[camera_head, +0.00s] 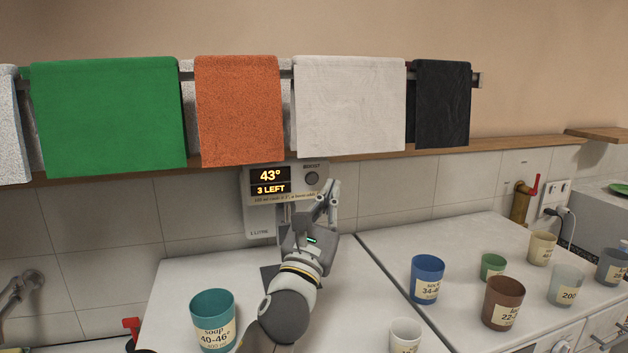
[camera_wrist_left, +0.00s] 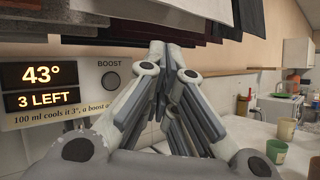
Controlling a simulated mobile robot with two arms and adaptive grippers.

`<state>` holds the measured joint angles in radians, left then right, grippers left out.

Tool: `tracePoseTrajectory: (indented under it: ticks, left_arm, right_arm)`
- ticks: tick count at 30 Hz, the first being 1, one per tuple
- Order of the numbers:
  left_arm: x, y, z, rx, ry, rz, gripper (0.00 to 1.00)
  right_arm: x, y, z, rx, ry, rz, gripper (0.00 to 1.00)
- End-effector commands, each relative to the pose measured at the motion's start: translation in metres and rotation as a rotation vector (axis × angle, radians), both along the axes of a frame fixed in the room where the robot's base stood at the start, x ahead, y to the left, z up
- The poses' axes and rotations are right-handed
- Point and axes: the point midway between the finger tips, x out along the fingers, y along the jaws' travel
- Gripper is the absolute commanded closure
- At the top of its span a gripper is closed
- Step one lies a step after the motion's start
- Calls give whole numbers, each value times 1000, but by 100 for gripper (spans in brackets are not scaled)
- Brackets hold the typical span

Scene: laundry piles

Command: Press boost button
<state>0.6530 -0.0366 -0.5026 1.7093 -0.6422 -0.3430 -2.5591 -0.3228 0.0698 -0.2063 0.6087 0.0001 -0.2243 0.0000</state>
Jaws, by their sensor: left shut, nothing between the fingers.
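The boost button is a round grey knob (camera_head: 311,179) under the word BOOST on a wall-mounted panel (camera_head: 252,215). It also shows in the left wrist view (camera_wrist_left: 111,81). The panel's display (camera_head: 270,181) reads 43° and 3 LEFT. My left gripper (camera_head: 332,188) is shut and empty, just right of and below the button in the head view. In the left wrist view its fingertips (camera_wrist_left: 157,45) are to the right of the button, apart from it in the picture. Whether they touch the panel, I cannot tell. My right gripper is not in view.
Towels hang on a rail above, including a green one (camera_head: 108,115) and an orange one (camera_head: 238,110). A teal cup (camera_head: 212,318) labelled soap 40-46° stands on the left counter. A blue cup (camera_head: 427,278), a brown cup (camera_head: 503,301) and several others stand to the right.

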Motion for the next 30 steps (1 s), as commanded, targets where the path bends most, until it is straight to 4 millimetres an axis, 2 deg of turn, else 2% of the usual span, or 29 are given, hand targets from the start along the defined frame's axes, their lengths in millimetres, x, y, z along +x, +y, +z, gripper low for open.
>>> tracePoseTrajectory:
  ticks: [6, 9, 15, 21, 30]
  left_arm:
    - [25, 9, -1, 0, -1, 2, 100]
    - [40, 13, -1, 0, -1, 1, 100]
    - [64, 21, -1, 2, -2, 2, 100]
    - [76, 25, 0, 1, -2, 2, 100]
    - [79, 26, 1, -1, -1, 1, 100]
  right_arm:
    - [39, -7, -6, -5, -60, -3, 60]
    - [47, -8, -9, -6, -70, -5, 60]
    - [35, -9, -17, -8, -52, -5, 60]
    - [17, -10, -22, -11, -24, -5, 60]
    - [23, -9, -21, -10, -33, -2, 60]
